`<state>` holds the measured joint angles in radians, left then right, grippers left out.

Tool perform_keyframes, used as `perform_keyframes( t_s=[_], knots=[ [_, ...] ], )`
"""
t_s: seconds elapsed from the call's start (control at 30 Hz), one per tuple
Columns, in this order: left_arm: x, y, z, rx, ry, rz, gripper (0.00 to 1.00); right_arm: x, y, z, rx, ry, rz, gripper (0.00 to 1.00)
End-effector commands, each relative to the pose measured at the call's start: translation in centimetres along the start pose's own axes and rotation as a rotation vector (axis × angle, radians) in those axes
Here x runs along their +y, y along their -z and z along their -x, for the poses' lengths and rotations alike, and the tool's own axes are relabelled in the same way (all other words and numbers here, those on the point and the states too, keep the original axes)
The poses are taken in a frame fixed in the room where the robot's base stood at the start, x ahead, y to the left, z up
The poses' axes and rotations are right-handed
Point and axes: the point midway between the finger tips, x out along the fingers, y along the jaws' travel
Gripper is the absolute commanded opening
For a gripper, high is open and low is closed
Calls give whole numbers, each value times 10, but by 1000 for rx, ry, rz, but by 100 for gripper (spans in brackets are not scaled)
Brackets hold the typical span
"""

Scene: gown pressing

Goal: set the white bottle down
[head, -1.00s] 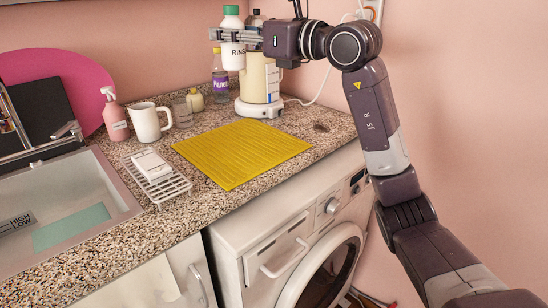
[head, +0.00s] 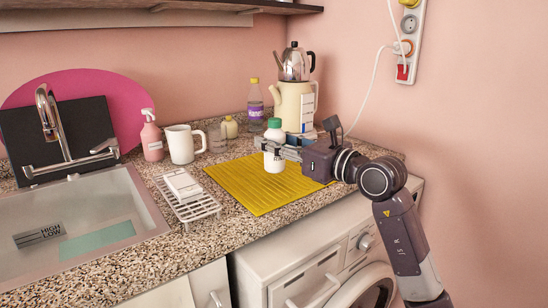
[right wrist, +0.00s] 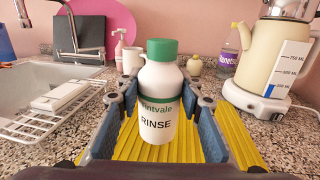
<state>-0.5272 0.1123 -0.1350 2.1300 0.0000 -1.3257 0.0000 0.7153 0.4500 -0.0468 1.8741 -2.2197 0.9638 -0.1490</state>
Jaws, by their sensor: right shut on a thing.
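The white bottle (head: 273,162) with a green cap is upright over the yellow ribbed mat (head: 240,190), near its far right part. My right gripper (head: 278,149) reaches in from the right and is shut on the bottle. In the right wrist view the bottle (right wrist: 157,104) stands between the two fingers, its label reading RINSE, with the yellow mat (right wrist: 128,145) beneath. Its base is low at the mat; I cannot tell whether it touches. My left gripper is not in view.
A cream kettle (head: 292,106) stands behind the bottle, with a purple-labelled bottle (head: 255,103) to its left. A white jug (head: 181,144), a pink spray bottle (head: 152,138) and a wire rack (head: 196,207) are left of the mat. The mat's front is clear.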

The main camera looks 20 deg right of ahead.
Motion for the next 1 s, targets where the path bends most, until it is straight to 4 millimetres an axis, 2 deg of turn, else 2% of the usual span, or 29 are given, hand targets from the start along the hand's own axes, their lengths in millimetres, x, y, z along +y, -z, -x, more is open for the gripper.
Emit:
perform_keyframes(
  t_s=[0.1,0.23,0.7,0.73,0.87,1.0],
  knots=[
    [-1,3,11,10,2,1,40,0,21,0,3,-1,-3,3],
    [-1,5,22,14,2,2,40,0,32,0,1,0,-2,3],
    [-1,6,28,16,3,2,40,0,36,0,1,0,0,3],
    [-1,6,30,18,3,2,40,0,36,0,3,0,-1,36],
    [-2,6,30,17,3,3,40,0,36,0,3,0,-1,50],
    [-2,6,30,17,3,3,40,0,36,0,3,0,-1,51]
  ],
)
